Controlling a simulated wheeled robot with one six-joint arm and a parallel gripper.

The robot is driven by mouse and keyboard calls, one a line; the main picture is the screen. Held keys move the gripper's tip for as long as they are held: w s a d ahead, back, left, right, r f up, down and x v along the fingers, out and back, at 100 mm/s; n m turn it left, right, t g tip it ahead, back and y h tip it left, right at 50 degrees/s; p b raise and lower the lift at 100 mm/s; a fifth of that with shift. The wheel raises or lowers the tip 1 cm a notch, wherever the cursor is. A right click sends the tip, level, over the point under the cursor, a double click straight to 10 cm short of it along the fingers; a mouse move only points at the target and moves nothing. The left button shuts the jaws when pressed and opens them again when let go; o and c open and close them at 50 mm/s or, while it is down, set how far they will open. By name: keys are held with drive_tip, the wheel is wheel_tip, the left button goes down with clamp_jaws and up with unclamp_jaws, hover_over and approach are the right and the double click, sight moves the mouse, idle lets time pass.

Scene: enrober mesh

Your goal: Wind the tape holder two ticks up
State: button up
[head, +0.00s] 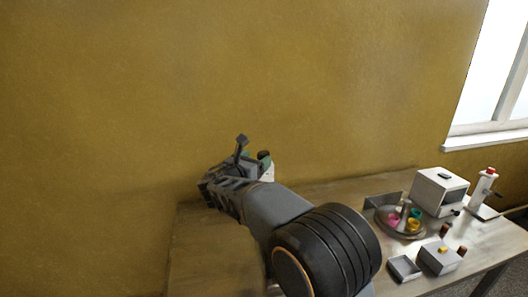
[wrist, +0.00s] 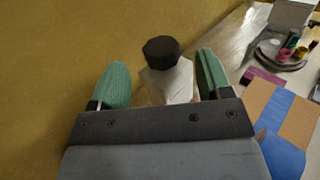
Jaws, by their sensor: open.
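A dark, many-sided knob (wrist: 161,52) tops a pale, tapered body (wrist: 170,85) in the wrist view. I cannot tell for certain that this is the tape holder. My gripper (wrist: 162,68) is open, with one green finger on each side of the knob and body. Gaps show on both sides, and neither finger visibly touches. In the head view, my gripper (head: 256,160) is near the wall end of the table, and the dark knob (head: 264,155) and pale body (head: 268,172) show just beyond it, partly hidden by my arm. No tick marks are readable.
The mustard wall stands close behind. To the right on the table (head: 340,187) are a white box machine (head: 440,190), a red-topped stand (head: 487,190), a round tray (head: 383,216) of coloured items, a small grey tray (head: 404,268) and a grey box (head: 439,259). A blue strip (wrist: 282,140) lies nearby.

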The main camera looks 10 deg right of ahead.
sight(261, 157)
drive_tip(key=shift+p+x, duration=0.4)
drive_tip(key=shift+x, duration=2.2)
drive_tip(key=shift+c, duration=0.4)
drive_tip(key=c, duration=0.9)
drive_tip(key=shift+o, duration=0.2)
drive_tip(key=shift+f, duration=0.1)
drive_tip(key=shift+y+b, duration=0.3)
drive_tip(key=shift+b, duration=0.15)
